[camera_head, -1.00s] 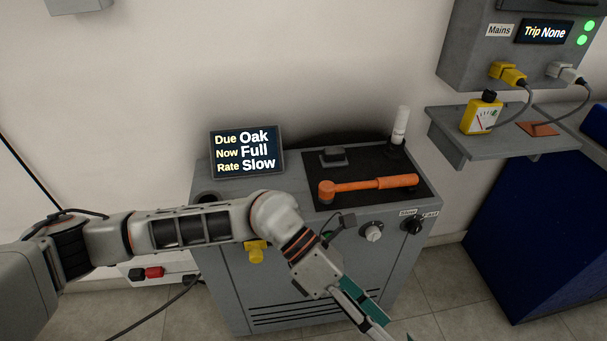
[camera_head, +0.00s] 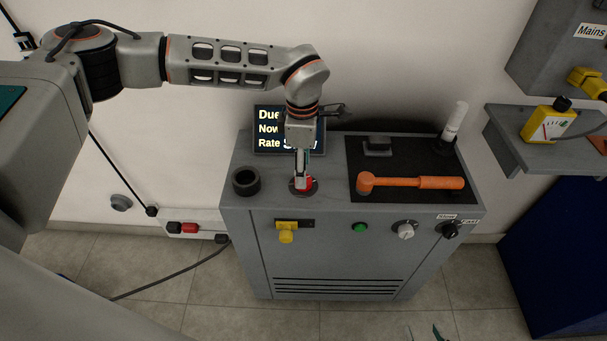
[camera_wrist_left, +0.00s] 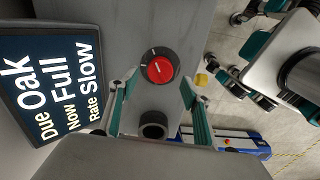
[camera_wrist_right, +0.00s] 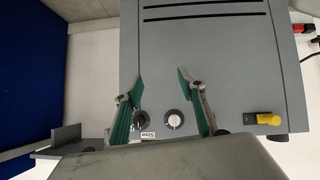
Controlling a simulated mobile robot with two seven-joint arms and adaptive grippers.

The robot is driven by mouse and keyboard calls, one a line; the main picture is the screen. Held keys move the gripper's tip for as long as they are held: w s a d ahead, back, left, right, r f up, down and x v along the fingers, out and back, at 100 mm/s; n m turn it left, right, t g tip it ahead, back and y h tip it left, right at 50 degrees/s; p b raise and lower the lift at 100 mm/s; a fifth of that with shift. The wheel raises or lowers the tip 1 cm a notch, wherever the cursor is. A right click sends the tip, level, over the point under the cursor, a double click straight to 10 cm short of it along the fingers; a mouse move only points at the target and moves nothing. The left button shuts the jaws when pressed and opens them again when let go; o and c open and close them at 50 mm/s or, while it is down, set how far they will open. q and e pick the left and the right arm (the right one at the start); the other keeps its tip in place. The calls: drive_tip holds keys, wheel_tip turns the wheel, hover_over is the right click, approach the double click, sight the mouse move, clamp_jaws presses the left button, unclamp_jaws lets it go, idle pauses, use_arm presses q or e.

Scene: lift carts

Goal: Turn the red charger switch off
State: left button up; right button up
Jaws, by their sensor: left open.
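The red charger switch (camera_head: 306,183) is a round red knob on a dark disc, on top of the grey cabinet near its front edge. The left wrist view shows its red face and white marks whole (camera_wrist_left: 160,69). My left gripper (camera_head: 302,181) points down right over the switch and partly hides it in the head view. In the left wrist view its green fingers (camera_wrist_left: 160,82) stand apart, with the switch just beyond and between the tips. Contact cannot be told. My right gripper (camera_wrist_right: 160,74) is open and empty, facing the cabinet front; only its tips show low in the head view.
A display (camera_head: 268,130) stands behind the switch, partly covered by my left arm. A black cup-like ring (camera_head: 245,181) is left of the switch. An orange-handled tool (camera_head: 410,183) lies on a black mat. A green button (camera_head: 360,227), knobs and a yellow plug (camera_head: 287,231) line the front.

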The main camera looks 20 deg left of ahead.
use_arm(q)
wheel_tip(320, 180, down, 2)
drive_tip(key=shift+f, duration=0.6)
use_arm(e)
drive_tip(key=shift+w+r, duration=0.45)
drive_tip(key=shift+w, duration=0.3)
